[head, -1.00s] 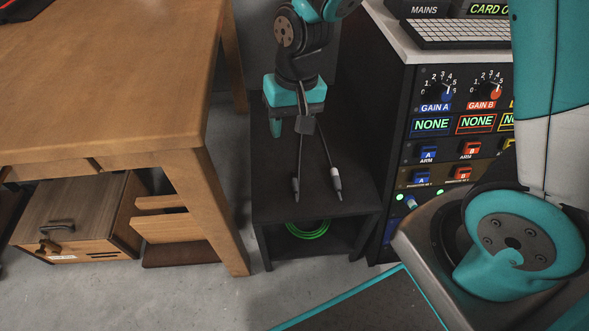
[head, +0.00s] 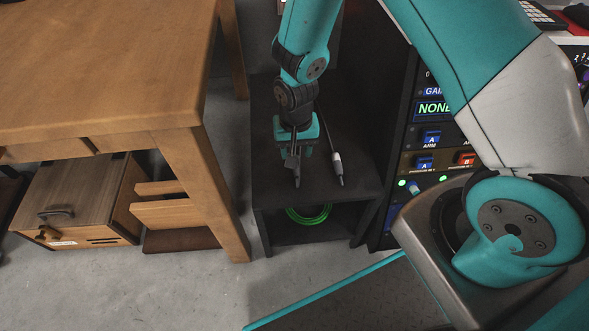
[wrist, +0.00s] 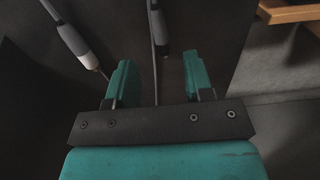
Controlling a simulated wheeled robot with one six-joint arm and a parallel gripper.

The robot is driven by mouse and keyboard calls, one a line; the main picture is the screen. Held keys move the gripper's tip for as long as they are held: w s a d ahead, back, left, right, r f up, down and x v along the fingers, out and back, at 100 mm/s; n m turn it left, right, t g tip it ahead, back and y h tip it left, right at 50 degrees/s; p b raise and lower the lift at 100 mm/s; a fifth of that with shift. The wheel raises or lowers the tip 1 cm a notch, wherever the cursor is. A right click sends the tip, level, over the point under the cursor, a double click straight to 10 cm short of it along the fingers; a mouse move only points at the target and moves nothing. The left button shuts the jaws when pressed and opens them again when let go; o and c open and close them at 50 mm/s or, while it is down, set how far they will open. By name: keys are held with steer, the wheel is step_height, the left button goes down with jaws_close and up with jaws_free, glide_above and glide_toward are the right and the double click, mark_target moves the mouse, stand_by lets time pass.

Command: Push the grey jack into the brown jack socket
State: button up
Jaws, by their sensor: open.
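The grey jack (head: 297,172) lies on the dark low stand with its cable running back under my gripper (head: 298,146). In the wrist view, my gripper (wrist: 159,80) is open, and the grey jack (wrist: 158,28) and a thin line below it lie between the fingers, with no finger visibly closed on it. A second jack with a white collar (head: 337,160) lies to the right on the same stand. It also shows in the wrist view (wrist: 76,42), outside the fingers. I cannot make out the brown jack socket.
The dark stand (head: 354,185) has a green cable coil (head: 309,215) on its lower shelf. A control rack (head: 433,135) with buttons and lights stands to the right, partly behind my arm. A wooden table (head: 105,75) stands on the left.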

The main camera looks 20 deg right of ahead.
step_height(320, 180, down, 6)
steer(key=shift+a+r+b, duration=0.1)
steer(key=shift+r+b, duration=0.05)
steer(key=shift+b, duration=1.1)
steer(key=shift+r, duration=0.1)
jaws_close()
